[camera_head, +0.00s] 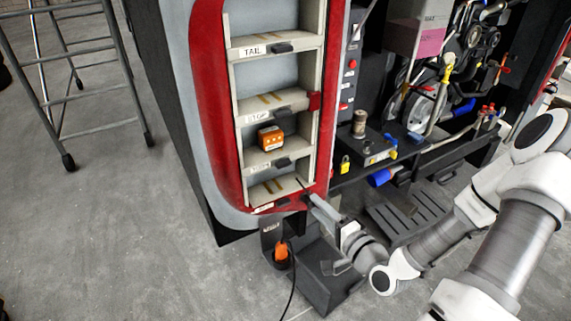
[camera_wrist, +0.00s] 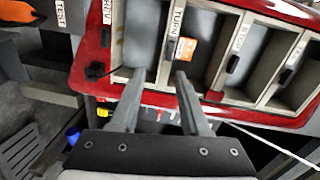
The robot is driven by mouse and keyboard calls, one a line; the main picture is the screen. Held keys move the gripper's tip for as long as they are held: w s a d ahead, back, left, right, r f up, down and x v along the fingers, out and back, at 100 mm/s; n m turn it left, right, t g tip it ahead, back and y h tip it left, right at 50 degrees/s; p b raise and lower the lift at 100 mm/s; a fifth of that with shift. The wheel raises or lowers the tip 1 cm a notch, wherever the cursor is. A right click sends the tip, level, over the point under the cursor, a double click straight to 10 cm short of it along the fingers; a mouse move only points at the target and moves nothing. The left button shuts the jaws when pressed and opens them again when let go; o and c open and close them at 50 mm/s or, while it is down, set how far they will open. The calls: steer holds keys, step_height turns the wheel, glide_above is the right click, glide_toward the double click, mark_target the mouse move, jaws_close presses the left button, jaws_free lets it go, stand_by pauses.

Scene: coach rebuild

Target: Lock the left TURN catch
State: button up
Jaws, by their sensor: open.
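A red-rimmed lamp panel (camera_head: 207,95) holds a column of pale open compartments with labelled crossbars. The TURN label (camera_head: 259,168) is on a lower bar, with a dark catch (camera_head: 282,162) beside it. In the wrist view the TURN label (camera_wrist: 178,20) is at top centre, its dark catch (camera_wrist: 172,48) just below. I cannot tell whether this catch is locked. An orange module (camera_head: 270,137) sits in the compartment between the TURN and STOP bars; it also shows in the wrist view (camera_wrist: 193,50). My gripper (camera_head: 309,196) is open and empty at the panel's lower right edge; its fingers (camera_wrist: 154,78) straddle the TURN bar's line, apart from the catch.
Similar dark catches stand by the STOP (camera_head: 277,114) and TAIL (camera_head: 281,48) labels. Engine parts and hoses (camera_head: 430,95) fill the bay at right. A black box with an orange plug (camera_head: 281,252) and cable is below. A metal ladder (camera_head: 95,80) stands far left; the floor between is clear.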

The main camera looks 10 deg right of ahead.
steer(key=r+m+t, duration=0.1)
steer(key=b, duration=0.2)
glide_toward(285, 166)
steer(key=x, duration=0.9)
steer(key=shift+w+a, duration=0.1)
steer(key=shift+w, duration=0.1)
steer(key=shift+c, duration=0.2)
jaws_close()
